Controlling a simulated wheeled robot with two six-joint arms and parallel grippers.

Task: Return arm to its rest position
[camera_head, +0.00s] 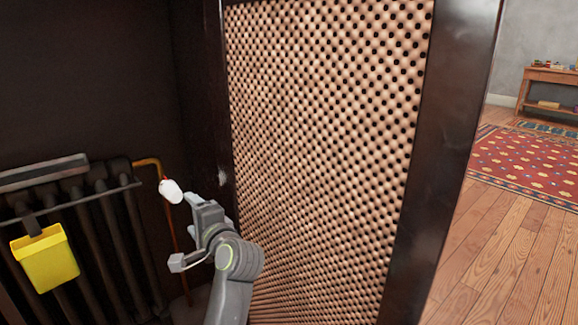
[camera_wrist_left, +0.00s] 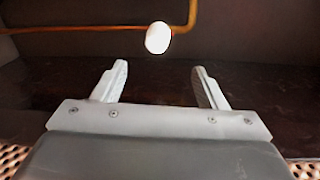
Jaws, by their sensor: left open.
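My left gripper (camera_head: 201,199) is raised in front of the radiator corner, beside a perforated panel. In the left wrist view its two fingers (camera_wrist_left: 161,82) stand apart with nothing between them. A white rounded knob (camera_head: 171,191) on the orange pipe is just beyond the fingertips; it also shows in the left wrist view (camera_wrist_left: 158,38). The gripper looks apart from the knob. My left arm reaches up from the bottom of the head view. My right gripper is not in view.
The perforated panel (camera_head: 325,130) in a dark frame (camera_head: 440,150) stands close to the right of my arm. A dark radiator (camera_head: 120,235) with a yellow container (camera_head: 45,260) is at left. Wooden floor (camera_head: 500,250), a red rug (camera_head: 530,160) and a wooden table (camera_head: 550,76) lie at right.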

